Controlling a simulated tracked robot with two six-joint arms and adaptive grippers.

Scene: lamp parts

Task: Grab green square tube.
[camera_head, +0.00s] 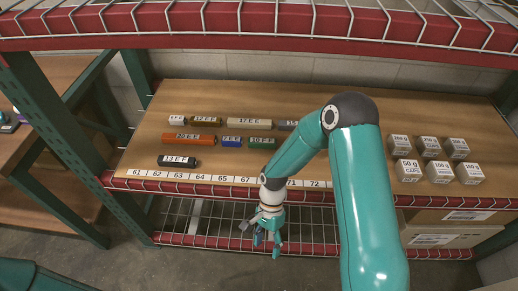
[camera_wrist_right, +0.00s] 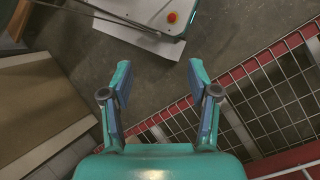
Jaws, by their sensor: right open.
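The green square tube (camera_head: 262,142) lies on the wooden shelf (camera_head: 225,98) in the head view, with a white label on its face. It is the right one of a short row, beside a blue tube (camera_head: 231,141). My right gripper (camera_head: 266,240) hangs in front of and below the shelf edge, apart from the tube. In the right wrist view the right gripper (camera_wrist_right: 158,80) is open and empty, with floor and wire mesh beyond its fingers. The tube is not in the wrist view. My left gripper is not in view.
An orange tube (camera_head: 188,138), a black tube (camera_head: 178,161) and other labelled tubes lie nearby. Several grey boxes (camera_head: 430,147) stand at the right. A numbered strip (camera_head: 180,176) runs along the front edge. A red beam with wire mesh (camera_head: 230,22) spans overhead.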

